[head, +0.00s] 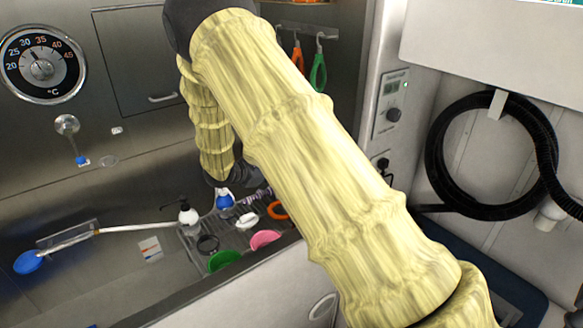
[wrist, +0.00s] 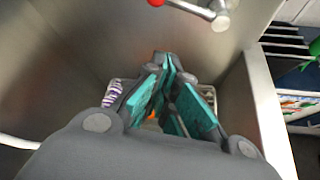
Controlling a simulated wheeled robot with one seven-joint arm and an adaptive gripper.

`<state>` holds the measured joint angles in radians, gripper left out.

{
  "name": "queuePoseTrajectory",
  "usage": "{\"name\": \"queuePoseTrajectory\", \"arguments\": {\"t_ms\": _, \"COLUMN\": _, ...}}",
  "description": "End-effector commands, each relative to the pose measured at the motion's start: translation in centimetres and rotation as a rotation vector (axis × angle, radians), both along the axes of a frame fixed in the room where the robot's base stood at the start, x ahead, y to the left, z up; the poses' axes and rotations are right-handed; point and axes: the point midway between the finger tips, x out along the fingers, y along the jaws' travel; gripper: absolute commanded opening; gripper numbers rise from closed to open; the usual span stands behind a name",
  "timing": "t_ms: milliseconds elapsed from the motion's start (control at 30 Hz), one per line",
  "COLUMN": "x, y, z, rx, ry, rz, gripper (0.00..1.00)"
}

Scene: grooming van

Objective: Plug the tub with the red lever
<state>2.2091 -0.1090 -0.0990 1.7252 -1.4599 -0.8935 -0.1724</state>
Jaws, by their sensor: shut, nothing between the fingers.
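The red lever shows in the wrist view as a red ball knob (wrist: 156,3) at the top edge, on a thin metal rod running right to a metal fitting (wrist: 220,21). I cannot make out the red lever in the head view. The grey metal tub (wrist: 60,60) surrounds my gripper in the wrist view. My gripper (wrist: 168,65) is shut and empty, its teal-padded fingers apart from the red knob. In the head view my arm hides most of the gripper. The drain is not visible.
A rack (head: 196,241) holds a pump bottle (head: 188,214), a green bowl (head: 223,260) and a pink item (head: 265,239). A blue-tipped fitting (head: 82,160) is on the back wall. A black hose (head: 437,150) hangs at right.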

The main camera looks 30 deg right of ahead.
Motion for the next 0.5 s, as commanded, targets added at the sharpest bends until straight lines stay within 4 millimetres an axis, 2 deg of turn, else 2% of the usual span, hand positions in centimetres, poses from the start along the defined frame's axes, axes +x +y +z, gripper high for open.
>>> {"name": "queuePoseTrajectory", "arguments": {"t_ms": 267, "x": 0.3, "y": -1.4, "z": -0.6, "rx": 0.003, "ry": 0.002, "rz": -0.002, "gripper": 0.0}}
{"name": "queuePoseTrajectory", "arguments": {"t_ms": 500, "x": 1.1, "y": -4.2, "z": -2.1, "rx": 0.002, "ry": 0.002, "rz": -0.003, "gripper": 0.0}}
